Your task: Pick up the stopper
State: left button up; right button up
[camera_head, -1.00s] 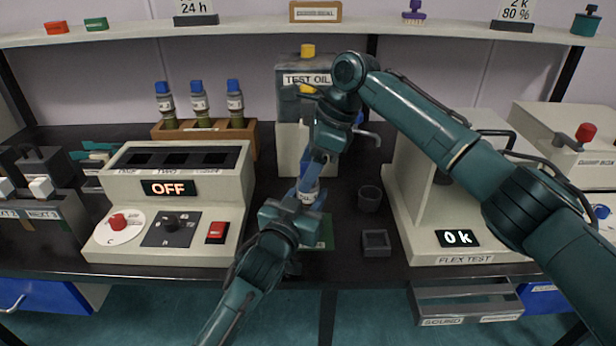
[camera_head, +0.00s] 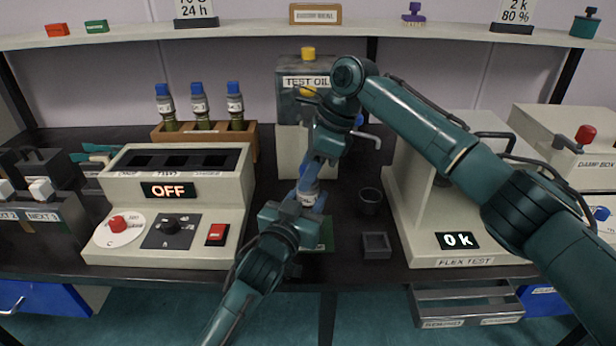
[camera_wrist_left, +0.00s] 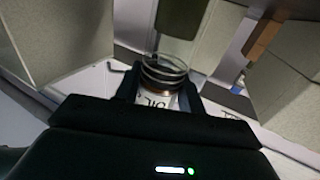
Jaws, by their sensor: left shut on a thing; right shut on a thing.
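A small bottle with a white label (camera_head: 308,197) is held upright by my left gripper (camera_head: 304,205) above a green mat (camera_head: 327,236). In the left wrist view the bottle (camera_wrist_left: 160,82) stands between the fingers, its round glass rim showing, with part of a label reading "OIL". My right gripper (camera_head: 314,160) comes down from above, shut, with its tips close over the bottle's top. Blue shows there, apparently the stopper (camera_head: 306,172); the fingers partly hide it. I cannot tell exactly how far it is from the rim.
A rack (camera_head: 253,143) with several blue-capped bottles stands behind the console reading OFF (camera_head: 170,190). A test oil tank (camera_head: 290,112) is behind my grippers. A dark cup (camera_head: 369,203) and a square tray (camera_head: 376,245) lie to the right, before the flex test machine (camera_head: 456,261).

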jog(key=shift+r, duration=0.1)
notch_tip(320, 180, up, 15)
dwell(0.9)
pick_arm(q)
jog(key=o, duration=1.2)
jog(key=shift+s, duration=0.1)
